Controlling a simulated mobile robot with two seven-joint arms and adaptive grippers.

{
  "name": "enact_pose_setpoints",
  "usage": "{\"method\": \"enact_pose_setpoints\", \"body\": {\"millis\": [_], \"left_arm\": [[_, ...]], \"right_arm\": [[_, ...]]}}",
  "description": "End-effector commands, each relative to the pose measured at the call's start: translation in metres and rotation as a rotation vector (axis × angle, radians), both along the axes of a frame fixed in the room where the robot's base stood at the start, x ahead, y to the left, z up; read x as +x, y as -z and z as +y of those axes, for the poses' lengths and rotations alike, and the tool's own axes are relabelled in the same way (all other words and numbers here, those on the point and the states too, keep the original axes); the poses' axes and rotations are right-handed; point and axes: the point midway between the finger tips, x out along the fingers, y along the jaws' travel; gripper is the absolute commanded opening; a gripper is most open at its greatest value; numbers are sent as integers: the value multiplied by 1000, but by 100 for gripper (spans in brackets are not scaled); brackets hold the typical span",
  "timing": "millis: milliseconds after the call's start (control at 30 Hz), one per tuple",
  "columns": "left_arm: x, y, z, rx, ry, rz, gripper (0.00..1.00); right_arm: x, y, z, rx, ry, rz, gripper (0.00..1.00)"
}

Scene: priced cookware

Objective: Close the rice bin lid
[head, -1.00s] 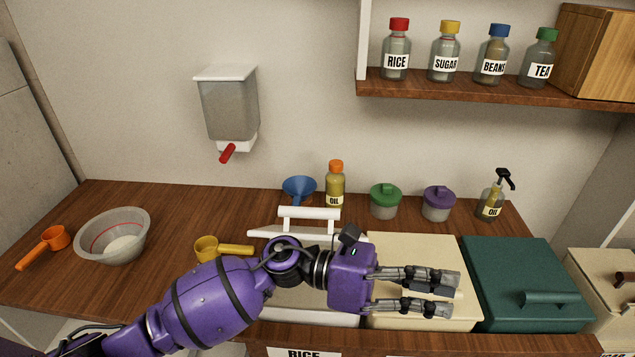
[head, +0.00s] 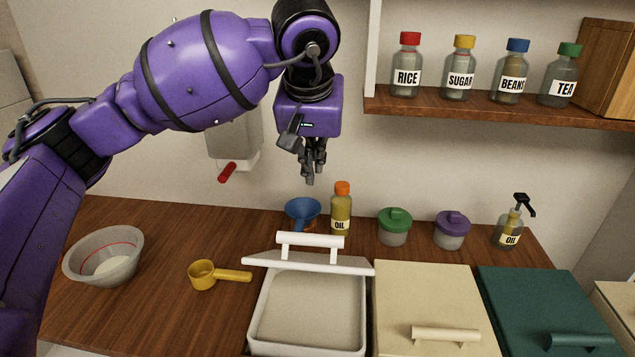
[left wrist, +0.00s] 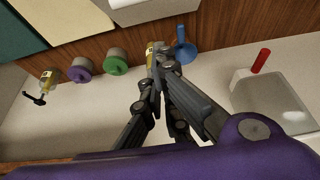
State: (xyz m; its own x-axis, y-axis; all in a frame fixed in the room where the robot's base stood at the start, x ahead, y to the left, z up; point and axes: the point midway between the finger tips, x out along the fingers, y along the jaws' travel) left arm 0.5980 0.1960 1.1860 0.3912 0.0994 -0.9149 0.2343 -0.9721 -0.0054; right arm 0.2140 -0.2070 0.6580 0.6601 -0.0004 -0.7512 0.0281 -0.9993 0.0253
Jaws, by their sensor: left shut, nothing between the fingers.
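The rice bin (head: 308,312) is the white open-topped bin at the front middle of the counter in the head view, with a pale fill inside. Its white lid (head: 310,262) stands open at the bin's back edge, its white bar handle (head: 310,240) at the top. My left gripper (head: 312,180) is shut and empty, pointing down, high above and behind the lid near the wall. It also shows in the left wrist view (left wrist: 158,78), where part of a white bin appears at the top edge. My right gripper is not in view.
A blue funnel (head: 303,213) and an orange-capped oil bottle (head: 341,210) stand behind the lid. A cream bin (head: 430,295) and a teal bin (head: 535,300), both closed, are to the right. A yellow scoop (head: 205,275) and a grey bowl (head: 105,258) are left. A dispenser (head: 235,145) hangs on the wall.

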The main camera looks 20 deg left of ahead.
Motion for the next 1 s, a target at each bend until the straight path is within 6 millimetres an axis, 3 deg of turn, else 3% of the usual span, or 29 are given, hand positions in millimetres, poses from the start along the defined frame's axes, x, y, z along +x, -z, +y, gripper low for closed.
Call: {"method": "enact_pose_setpoints", "body": {"millis": [433, 700, 1000], "left_arm": [[34, 85, 7, -5, 1, 5, 0], [6, 101, 0, -5, 2, 1, 0], [3, 106, -1, -6, 1, 2, 0]], "right_arm": [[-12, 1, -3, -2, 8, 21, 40], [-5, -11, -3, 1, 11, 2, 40], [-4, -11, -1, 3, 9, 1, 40]]}}
